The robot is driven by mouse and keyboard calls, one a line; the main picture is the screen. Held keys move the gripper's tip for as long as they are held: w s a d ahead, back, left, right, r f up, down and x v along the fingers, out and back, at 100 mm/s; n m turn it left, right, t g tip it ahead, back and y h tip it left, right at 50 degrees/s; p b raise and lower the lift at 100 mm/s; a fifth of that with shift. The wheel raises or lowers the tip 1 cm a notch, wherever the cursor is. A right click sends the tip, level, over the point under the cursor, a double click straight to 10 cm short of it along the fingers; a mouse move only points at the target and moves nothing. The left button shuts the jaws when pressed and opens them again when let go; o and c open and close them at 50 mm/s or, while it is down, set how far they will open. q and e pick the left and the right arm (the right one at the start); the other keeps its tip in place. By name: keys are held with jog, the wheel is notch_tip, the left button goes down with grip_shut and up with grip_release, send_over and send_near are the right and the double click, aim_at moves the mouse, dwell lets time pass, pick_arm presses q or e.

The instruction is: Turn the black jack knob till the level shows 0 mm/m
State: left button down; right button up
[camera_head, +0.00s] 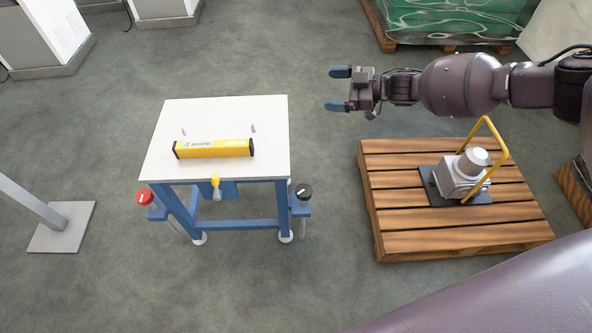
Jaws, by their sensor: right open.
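The black jack knob (303,191) is at the right front leg of the small table (270,118), below the tabletop, with a white mark on its top. The yellow level (228,149) lies across the tabletop, and its display (197,145) appears to read -2 mm/m. My right gripper (338,89) is open and empty, its two blue-tipped fingers pointing left. It is right of the tabletop, above and behind the black knob, and apart from it. My left gripper is out of view.
A red knob (144,196) is at the table's left leg, and a yellow handle (215,181) hangs at its front edge. A wooden pallet (400,222) with a grey device and yellow hoop stands right. Floor between table and pallet is clear.

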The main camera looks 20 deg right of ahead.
jog(key=s+f+m+g+b, duration=0.1)
jog(key=s+f+b, duration=0.15)
jog(key=f, duration=0.75)
jog(key=s+f+m+b, duration=0.1)
jog(key=s+f+b, duration=0.15)
jog(key=f, duration=0.85)
jog(key=g+h+b, duration=0.1)
jog(key=b, duration=0.4)
send_near(305, 190)
jog(key=shift+m, duration=0.4)
jog(key=b+x, duration=0.2)
jog(key=x, duration=0.7)
jog(key=shift+f, duration=0.3)
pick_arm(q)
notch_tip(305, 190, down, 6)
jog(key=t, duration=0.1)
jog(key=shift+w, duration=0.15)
pick_arm(e)
jog(key=shift+w+a+f, duration=0.1)
jog(key=shift+w+a, duration=0.25)
jog(key=shift+a, duration=0.15)
jog(key=c, duration=0.9)
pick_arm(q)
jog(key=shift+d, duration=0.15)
pick_arm(e)
jog(key=shift+m+t, duration=0.3)
jog(key=shift+m, duration=0.1)
